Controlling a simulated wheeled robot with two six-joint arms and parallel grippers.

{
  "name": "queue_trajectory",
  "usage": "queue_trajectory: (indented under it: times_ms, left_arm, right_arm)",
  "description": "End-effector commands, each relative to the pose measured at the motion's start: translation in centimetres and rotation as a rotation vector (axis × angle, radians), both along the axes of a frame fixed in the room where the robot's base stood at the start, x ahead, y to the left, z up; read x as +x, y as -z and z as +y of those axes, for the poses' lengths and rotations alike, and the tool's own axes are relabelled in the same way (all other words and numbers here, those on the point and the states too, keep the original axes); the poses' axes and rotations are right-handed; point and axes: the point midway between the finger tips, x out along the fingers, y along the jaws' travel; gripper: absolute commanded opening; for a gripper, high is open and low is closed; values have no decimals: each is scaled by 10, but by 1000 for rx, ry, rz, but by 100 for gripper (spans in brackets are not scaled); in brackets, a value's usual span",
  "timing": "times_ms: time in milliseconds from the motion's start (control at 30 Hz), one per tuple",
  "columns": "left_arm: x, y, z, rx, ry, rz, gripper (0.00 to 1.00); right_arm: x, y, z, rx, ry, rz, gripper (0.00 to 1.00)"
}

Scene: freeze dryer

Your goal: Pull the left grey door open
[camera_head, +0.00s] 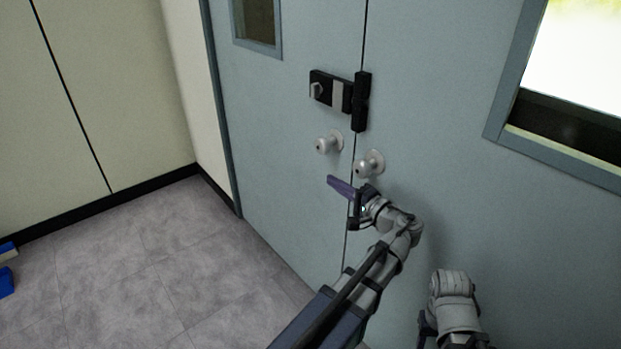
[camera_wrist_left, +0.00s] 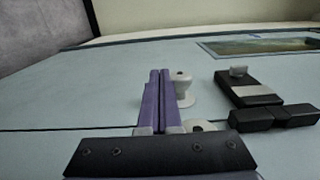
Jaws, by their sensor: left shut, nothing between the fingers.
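The left grey door (camera_head: 285,160) is flush with the right door (camera_head: 480,210) along a dark vertical seam. Its round white knob (camera_head: 325,143) sits just left of the seam, below the black latch. My left gripper (camera_head: 333,181) has purple fingers, shut and empty, crossing the seam just below that knob. In the left wrist view the shut fingers (camera_wrist_left: 160,72) reach over the left door, beside its knob (camera_wrist_left: 183,90) and apparently apart from it. The right door's knob (camera_head: 369,162) is just above my left gripper; the wrist view shows it partly hidden. My right gripper is not visible.
A black latch (camera_head: 333,92) with a vertical black bar (camera_head: 362,101) sits at the seam above the knobs. The grey tiled floor (camera_head: 150,265) at left is clear, except for a blue object (camera_head: 6,280) at the edge. A cream wall (camera_head: 85,110) stands at left.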

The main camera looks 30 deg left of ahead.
Motion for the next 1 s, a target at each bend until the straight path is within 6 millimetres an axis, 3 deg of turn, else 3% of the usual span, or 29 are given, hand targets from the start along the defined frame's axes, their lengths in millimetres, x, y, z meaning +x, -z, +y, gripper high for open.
queue_trajectory:
  times_ms: [267,700,1000]
  left_arm:
    - [6,-1,15,1,-3,0,0]
    - [32,0,80,-1,-2,0,0]
    - [36,0,93,-1,0,0,0]
  right_arm:
    - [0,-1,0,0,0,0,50]
    - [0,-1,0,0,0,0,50]
    - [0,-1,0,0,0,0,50]
